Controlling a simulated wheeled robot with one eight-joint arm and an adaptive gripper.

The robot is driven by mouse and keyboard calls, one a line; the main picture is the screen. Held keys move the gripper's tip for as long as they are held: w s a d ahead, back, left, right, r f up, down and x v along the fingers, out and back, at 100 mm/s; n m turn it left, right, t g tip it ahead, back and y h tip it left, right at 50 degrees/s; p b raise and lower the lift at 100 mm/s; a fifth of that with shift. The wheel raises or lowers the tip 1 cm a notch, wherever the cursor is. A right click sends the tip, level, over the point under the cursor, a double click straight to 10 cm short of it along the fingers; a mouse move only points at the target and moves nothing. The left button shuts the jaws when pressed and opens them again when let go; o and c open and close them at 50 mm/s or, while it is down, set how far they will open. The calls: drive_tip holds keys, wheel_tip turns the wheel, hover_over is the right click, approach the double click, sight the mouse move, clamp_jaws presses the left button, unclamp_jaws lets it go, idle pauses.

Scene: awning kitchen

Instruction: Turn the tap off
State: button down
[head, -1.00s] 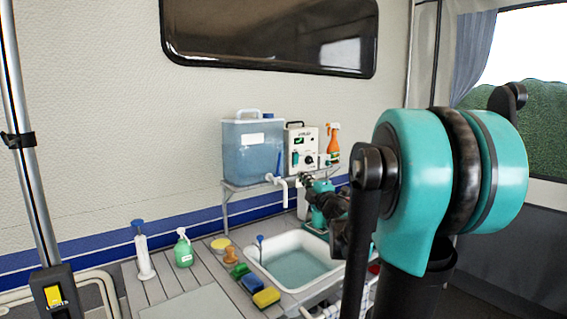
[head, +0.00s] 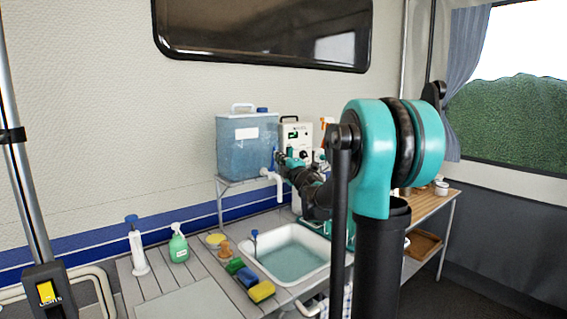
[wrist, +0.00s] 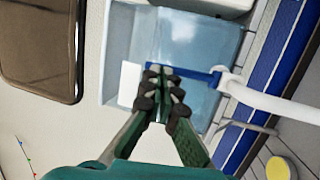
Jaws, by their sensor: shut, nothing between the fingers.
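A translucent blue water container (head: 246,150) stands on a raised stand above the sink. Its white tap (head: 276,186) sticks out low at the front right. In the wrist view, the white tap (wrist: 270,102) has a blue lever (wrist: 196,75) that reaches left to my fingertips. My gripper (wrist: 162,78) is shut and empty, with its fingertips overlapping the lever's far end. I cannot tell whether they touch it. In the head view, my gripper (head: 280,158) is in front of the container's right edge, just above the tap. No running water can be made out.
A white sink basin (head: 297,275) with water in it sits below the tap. A control box (head: 297,131) stands right of the container. Sponges (head: 248,277), a green spray bottle (head: 178,244) and a white dispenser (head: 138,250) stand left of the sink.

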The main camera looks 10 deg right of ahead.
drive_tip(key=shift+w+a+r, duration=0.1)
drive_tip(key=shift+w, duration=0.25)
drive_tip(key=shift+w+a+r, duration=0.25)
drive_tip(key=shift+w+r, duration=0.05)
drive_tip(key=shift+w, duration=0.15)
drive_tip(key=shift+w+a+r, duration=0.2)
drive_tip(key=shift+w+r, duration=0.05)
drive_tip(key=shift+w, duration=0.15)
drive_tip(key=shift+s, duration=0.1)
